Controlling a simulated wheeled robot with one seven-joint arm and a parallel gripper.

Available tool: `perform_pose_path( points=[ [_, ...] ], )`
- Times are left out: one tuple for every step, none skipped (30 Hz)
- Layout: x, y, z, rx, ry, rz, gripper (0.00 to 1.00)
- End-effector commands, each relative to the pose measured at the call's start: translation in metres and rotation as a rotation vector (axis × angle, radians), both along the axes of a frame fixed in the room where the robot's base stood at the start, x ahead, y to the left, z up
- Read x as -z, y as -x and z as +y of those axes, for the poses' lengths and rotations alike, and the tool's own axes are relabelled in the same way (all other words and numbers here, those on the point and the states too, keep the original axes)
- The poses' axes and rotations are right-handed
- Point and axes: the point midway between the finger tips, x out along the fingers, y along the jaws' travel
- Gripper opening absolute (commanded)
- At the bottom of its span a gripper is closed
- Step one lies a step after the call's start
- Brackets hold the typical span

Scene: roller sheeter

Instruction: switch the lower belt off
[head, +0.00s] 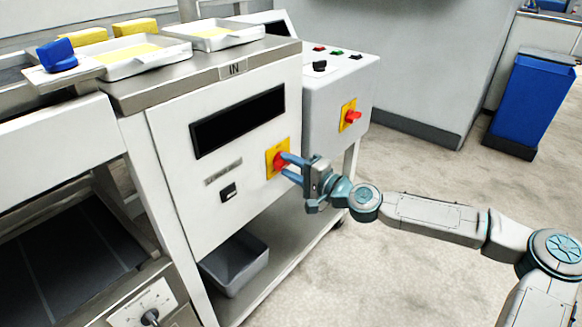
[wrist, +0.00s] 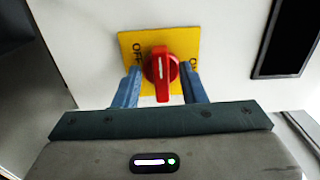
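A red rotary knob (head: 281,160) sits on a yellow plate (head: 271,170) on the machine's white front panel. In the wrist view the knob (wrist: 161,68) has a white line standing nearly upright in the picture, with OFF on the plate's left and a partly hidden ON on its right. My gripper (head: 290,168) is at the knob, its blue fingers (wrist: 161,88) on either side of it with visible gaps, so it is open. The dark lower belt (head: 70,255) lies at lower left. A black dial (head: 150,317) is on the panel beside it.
A second red knob (head: 353,116) on yellow is on the side cabinet (head: 325,95), which has buttons on top. A black rocker switch (head: 228,192) and grey bin (head: 235,263) are below. A blue bin (head: 530,100) stands right. The floor there is open.

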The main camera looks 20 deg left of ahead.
Motion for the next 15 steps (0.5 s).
perform_pose_path(
  points=[
    [0.000, 0.000, 0.000, 0.000, -0.001, 0.000, 0.37],
    [0.000, 0.000, 0.000, 0.001, -0.001, 0.001, 0.37],
    [-0.001, 0.000, 0.000, 0.001, -0.001, 0.001, 0.37],
    [-0.001, 0.000, 0.000, 0.001, -0.001, 0.001, 0.37],
    [-0.001, 0.000, -0.001, 0.001, -0.001, 0.001, 0.37],
    [-0.001, 0.000, -0.003, 0.002, -0.001, 0.001, 0.37],
    [-0.001, 0.001, -0.005, 0.002, -0.001, 0.001, 0.37],
    [-0.001, 0.002, -0.007, 0.002, -0.001, 0.001, 0.37],
    [-0.002, 0.003, -0.011, 0.002, -0.001, 0.001, 0.37],
    [-0.002, 0.005, -0.014, 0.002, -0.002, 0.001, 0.37],
    [-0.002, 0.006, -0.019, 0.003, -0.002, 0.001, 0.37],
    [-0.003, 0.009, -0.025, 0.002, -0.002, 0.001, 0.37],
    [-0.003, 0.011, -0.030, 0.003, -0.002, 0.002, 0.37],
    [-0.003, 0.013, -0.035, 0.004, -0.003, 0.003, 0.37],
    [-0.003, 0.016, -0.043, 0.004, -0.003, 0.003, 0.37]
  ],
)
